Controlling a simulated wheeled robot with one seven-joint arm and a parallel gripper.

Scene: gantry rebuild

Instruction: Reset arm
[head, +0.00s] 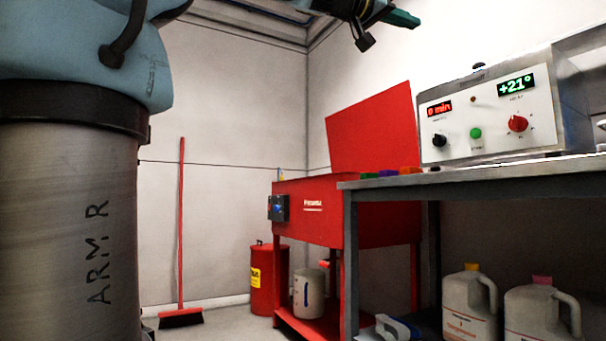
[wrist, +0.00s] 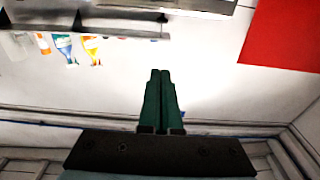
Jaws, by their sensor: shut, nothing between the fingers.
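My gripper (wrist: 160,74) has green fingers that lie side by side, shut and empty, in the middle of the wrist view. In the head view my gripper (head: 416,20) shows at the top edge, high in the air above the red parts washer and apart from everything. My arm's grey column and blue link fill the left side of the head view. The middle of the arm is out of view.
The red washer (head: 375,210) has its lid (head: 370,128) raised. A control box (head: 492,115) stands on the grey bench (head: 480,178) at right; jugs (head: 470,305) stand below. A broom (head: 181,230) leans on the wall. Bottles (wrist: 64,48) appear upside down in the wrist view.

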